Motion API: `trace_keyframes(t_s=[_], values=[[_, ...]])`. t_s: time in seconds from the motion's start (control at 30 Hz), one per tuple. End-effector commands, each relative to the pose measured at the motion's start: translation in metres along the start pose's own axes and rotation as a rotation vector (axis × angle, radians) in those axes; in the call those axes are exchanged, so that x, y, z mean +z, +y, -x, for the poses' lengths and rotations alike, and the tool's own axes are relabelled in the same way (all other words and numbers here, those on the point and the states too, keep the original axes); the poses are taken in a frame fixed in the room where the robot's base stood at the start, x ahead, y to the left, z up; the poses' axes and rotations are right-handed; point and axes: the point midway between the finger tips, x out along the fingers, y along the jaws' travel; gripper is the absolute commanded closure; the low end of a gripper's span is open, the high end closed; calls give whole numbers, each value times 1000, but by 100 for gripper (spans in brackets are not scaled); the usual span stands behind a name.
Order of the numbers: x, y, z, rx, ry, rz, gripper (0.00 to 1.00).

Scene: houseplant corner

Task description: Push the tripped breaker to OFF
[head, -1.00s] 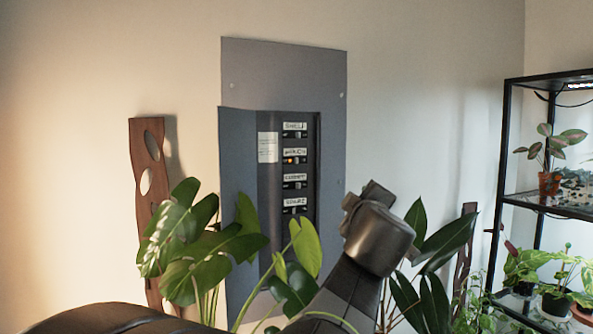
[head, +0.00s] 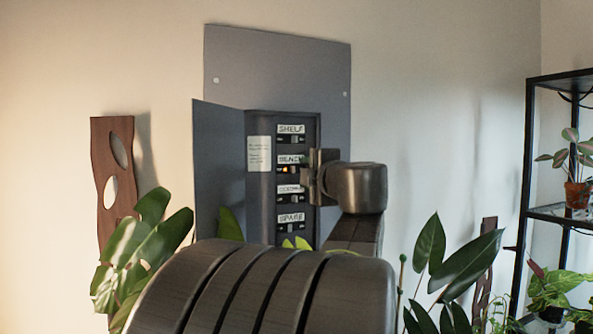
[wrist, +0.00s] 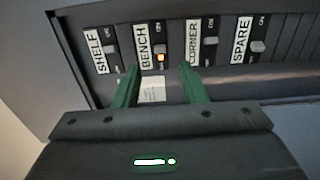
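The breaker panel (head: 328,70) is on the wall with its door (head: 218,165) open to the left. Its labelled breakers run SHELF (head: 291,129), BENCH (head: 291,160), a partly hidden one reading CORNER in the wrist view (wrist: 193,50), and SPARE (head: 291,218). An orange light (wrist: 160,57) glows on the BENCH breaker, and on no other. My gripper (wrist: 161,66) is open and empty, its two green fingers spread either side of the BENCH breaker in the wrist view. In the head view my gripper (head: 306,179) is at the panel's right side; contact cannot be told.
A paper note (head: 259,154) is left of the breakers. Leafy plants (head: 150,245) stand at lower left and right (head: 450,260). A brown wooden board (head: 112,170) leans on the wall. A black shelf rack (head: 530,150) with potted plants stands at right.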

Motion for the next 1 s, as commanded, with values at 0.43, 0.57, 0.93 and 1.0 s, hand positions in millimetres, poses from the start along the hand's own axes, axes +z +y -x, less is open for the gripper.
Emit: trace_keyframes(t_s=[0.43, 0.57, 0.93, 1.0], values=[[0, 0, -64, 0, 0, 0, 62], [0, 0, -66, 0, 0, 0, 62], [0, 0, -66, 0, -1, 0, 97], [0, 0, -66, 0, -1, 0, 100]])
